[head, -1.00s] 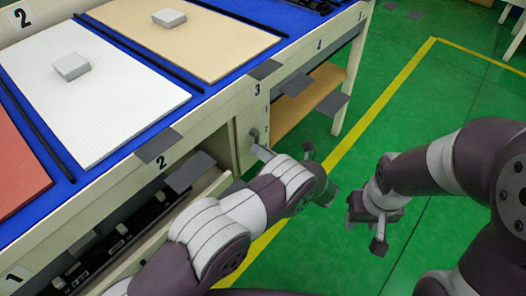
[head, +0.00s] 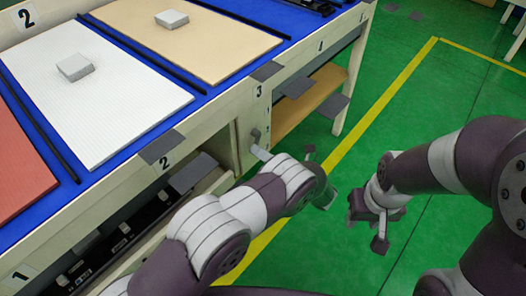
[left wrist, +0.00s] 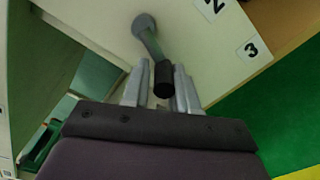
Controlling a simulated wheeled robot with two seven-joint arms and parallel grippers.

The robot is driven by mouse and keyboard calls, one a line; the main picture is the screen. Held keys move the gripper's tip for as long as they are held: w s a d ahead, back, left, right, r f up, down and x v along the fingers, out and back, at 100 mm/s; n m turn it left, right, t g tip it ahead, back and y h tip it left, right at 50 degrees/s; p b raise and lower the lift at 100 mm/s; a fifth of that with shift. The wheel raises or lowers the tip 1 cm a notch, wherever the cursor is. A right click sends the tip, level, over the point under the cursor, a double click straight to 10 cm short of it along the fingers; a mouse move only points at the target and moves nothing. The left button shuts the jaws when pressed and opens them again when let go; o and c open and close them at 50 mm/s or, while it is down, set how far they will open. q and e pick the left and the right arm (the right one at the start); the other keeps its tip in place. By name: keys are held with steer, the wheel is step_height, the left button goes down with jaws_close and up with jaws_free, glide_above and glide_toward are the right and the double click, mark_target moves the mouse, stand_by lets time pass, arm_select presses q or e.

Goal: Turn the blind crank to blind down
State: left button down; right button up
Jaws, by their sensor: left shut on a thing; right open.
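The crank (left wrist: 150,40) is a grey lever on a pale panel in the left wrist view. It runs from a round hub at the top down to a black handle (left wrist: 162,80). My left gripper (left wrist: 162,88) has one finger on each side of that handle and is shut on it. In the head view the crank hub (head: 255,135) shows small on the bench's end post, and my left gripper's fingertips (head: 261,153) are beside it, mostly hidden by my arm. My right gripper (head: 372,210) is open and empty above the green floor. The blind cannot be made out.
The pale workbench (head: 205,125) fills the left, with blue top and coloured boards. Grey plates (head: 160,147) jut from its front edge. An open drawer or shelf (head: 120,235) lies below. Numbered labels are beside the crank. The green floor (head: 430,120) at right is clear.

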arm_select(q)
steer(key=shift+s+a+r+m+p, duration=0.1)
steer(key=shift+r+m+p, duration=0.1)
steer(key=shift+m, duration=0.4)
steer(key=shift+s+a+r+m+p, duration=0.1)
steer(key=shift+s+m+p, duration=0.1)
steer(key=shift+m, duration=0.4)
steer(key=shift+s+a+r+m+p, duration=0.1)
steer(key=shift+r+m+p, duration=0.1)
steer(key=shift+m, duration=0.4)
steer(key=c, duration=1)
jaws_free()
steer(key=shift+f, duration=0.1)
